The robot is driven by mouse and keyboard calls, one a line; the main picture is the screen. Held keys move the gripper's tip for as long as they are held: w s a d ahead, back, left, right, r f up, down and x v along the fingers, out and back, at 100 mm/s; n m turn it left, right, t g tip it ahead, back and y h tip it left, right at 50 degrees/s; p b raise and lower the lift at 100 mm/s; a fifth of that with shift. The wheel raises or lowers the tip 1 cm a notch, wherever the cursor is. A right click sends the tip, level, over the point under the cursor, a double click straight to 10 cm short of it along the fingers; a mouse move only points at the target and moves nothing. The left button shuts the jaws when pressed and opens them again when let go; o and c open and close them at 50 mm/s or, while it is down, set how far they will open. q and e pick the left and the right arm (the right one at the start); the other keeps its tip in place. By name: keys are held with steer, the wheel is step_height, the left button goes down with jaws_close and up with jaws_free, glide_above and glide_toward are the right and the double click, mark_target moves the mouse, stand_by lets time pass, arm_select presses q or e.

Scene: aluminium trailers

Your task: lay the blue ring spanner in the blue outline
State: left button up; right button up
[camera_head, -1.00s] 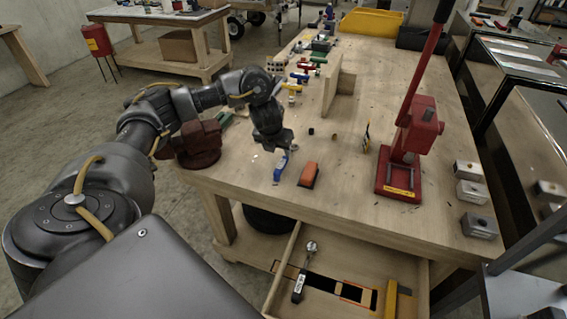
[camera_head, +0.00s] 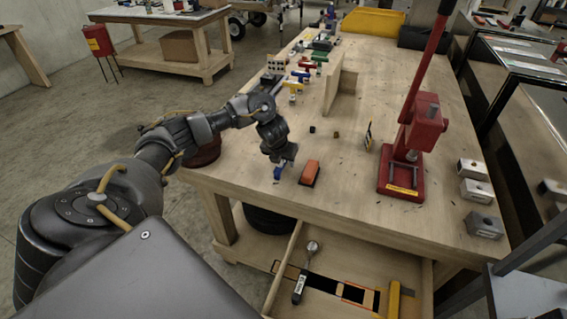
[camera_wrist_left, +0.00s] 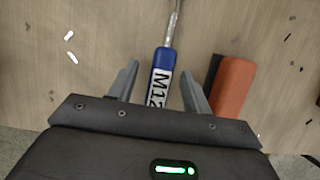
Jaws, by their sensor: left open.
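The blue ring spanner (camera_head: 278,173) lies on the workbench near its front left edge, mostly hidden by my left gripper in the head view. In the left wrist view its blue handle (camera_wrist_left: 161,88) carries a white M12 label, and its metal shaft runs off the top. My left gripper (camera_head: 276,161) is over the handle. In the wrist view its two fingers (camera_wrist_left: 158,74) are open, one on each side of the handle, with gaps visible. I cannot make out a blue outline; the open drawer (camera_head: 350,258) shows dark shapes and orange outlines. My right gripper is not in view.
An orange block-like tool (camera_head: 310,173) lies just right of the spanner. In the drawer lie a black-handled tool (camera_head: 304,275) and a yellow piece (camera_head: 393,299). A red press (camera_head: 415,140) stands on the right. The bench between is mostly clear.

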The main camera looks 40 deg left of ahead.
arm_select(q)
steer(key=shift+c, duration=0.3)
jaws_close()
